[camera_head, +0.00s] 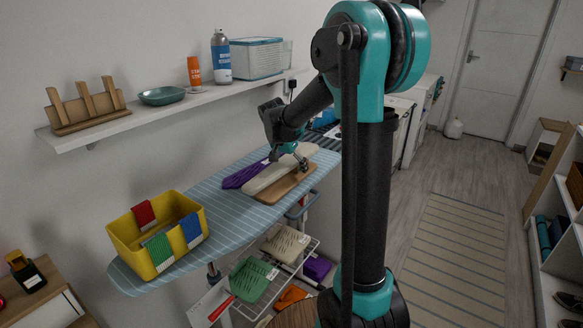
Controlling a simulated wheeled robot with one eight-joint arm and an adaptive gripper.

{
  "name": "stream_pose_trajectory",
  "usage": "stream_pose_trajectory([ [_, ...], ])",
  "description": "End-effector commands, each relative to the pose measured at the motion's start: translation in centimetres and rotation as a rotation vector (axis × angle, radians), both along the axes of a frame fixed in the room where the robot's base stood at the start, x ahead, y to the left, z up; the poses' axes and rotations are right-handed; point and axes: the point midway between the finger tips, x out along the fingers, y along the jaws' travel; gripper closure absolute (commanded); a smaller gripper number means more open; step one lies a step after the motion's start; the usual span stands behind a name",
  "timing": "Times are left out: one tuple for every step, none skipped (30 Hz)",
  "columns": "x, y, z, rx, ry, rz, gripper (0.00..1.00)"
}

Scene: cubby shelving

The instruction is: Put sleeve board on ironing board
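The sleeve board (262,180), a cream padded top over a wooden base, is at the right part of the striped blue ironing board (232,213). Its wooden base appears to rest on the ironing board near the front edge, though contact is not fully clear.
A purple cloth (244,176) lies just left of the sleeve board. A yellow basket (128,240) with coloured cloths stands on the ironing board's left end. A wall shelf (150,113) holds a rack, dish and cans above.

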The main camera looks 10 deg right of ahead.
Motion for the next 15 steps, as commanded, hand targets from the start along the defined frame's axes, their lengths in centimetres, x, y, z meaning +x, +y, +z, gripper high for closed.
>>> stream_pose_trajectory([
  [0.0,0.0,0.0,0.0,0.0,0.0,0.18],
  [0.0,0.0,0.0,0.0,0.0,0.0,0.18],
  [0.0,0.0,0.0,0.0,0.0,0.0,0.18],
  [0.0,0.0,0.0,0.0,0.0,0.0,0.18],
  [0.0,0.0,0.0,0.0,0.0,0.0,0.18],
  [0.0,0.0,0.0,0.0,0.0,0.0,0.18],
  [0.0,0.0,0.0,0.0,0.0,0.0,0.18],
  [0.0,0.0,0.0,0.0,0.0,0.0,0.18],
  [0.0,0.0,0.1,0.0,0.0,0.0,0.18],
  [0.0,0.0,0.2,0.0,0.0,0.0,0.18],
  [-0.1,0.0,0.4,0.0,0.0,0.0,0.18],
  [-0.2,0.1,0.7,0.0,0.0,0.0,0.18],
  [-0.3,0.2,1.0,0.0,0.0,0.0,0.18],
  [-0.4,0.3,1.3,0.0,0.0,0.0,0.18],
  [-0.6,0.5,1.9,0.0,0.0,0.001,0.18],
])
